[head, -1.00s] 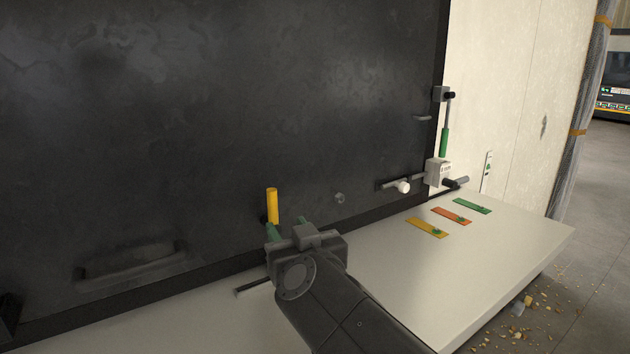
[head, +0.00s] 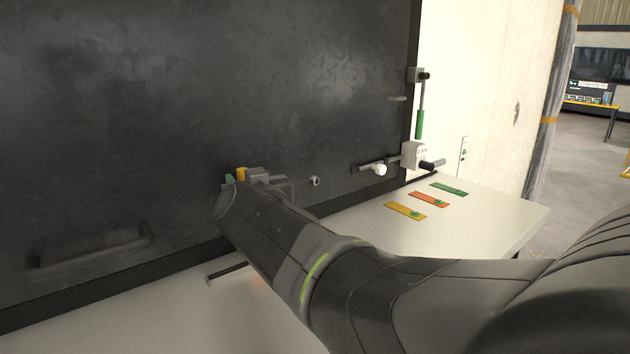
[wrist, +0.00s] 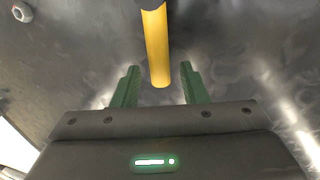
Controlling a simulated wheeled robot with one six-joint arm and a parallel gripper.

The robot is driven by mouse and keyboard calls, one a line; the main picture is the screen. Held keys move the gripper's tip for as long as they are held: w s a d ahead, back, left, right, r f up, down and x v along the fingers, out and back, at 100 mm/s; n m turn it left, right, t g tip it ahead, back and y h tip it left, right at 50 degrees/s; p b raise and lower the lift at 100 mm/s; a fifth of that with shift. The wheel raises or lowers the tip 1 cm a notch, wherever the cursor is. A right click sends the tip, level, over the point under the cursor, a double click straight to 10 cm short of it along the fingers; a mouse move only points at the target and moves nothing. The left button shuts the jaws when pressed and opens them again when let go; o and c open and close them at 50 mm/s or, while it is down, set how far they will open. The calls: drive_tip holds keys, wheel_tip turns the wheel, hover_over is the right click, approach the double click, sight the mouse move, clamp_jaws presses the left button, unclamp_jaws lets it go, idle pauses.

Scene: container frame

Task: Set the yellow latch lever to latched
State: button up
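The yellow latch lever (wrist: 157,48) hangs between the two green fingers of my gripper (wrist: 158,84) in the wrist view, with its dark pivot at the top edge. The fingers stand apart with a gap on each side of the lever's free end, so my gripper is open. In the head view only a short piece of the yellow lever (head: 241,174) shows against the dark panel; my gripper (head: 236,180) and arm hide the rest. I cannot tell from these views whether a finger touches the lever.
Yellow (head: 405,210), orange (head: 428,200) and green (head: 449,189) tags lie on the white ledge (head: 480,225).

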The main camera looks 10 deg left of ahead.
drive_tip(key=shift+x, duration=1.3)
clamp_jaws()
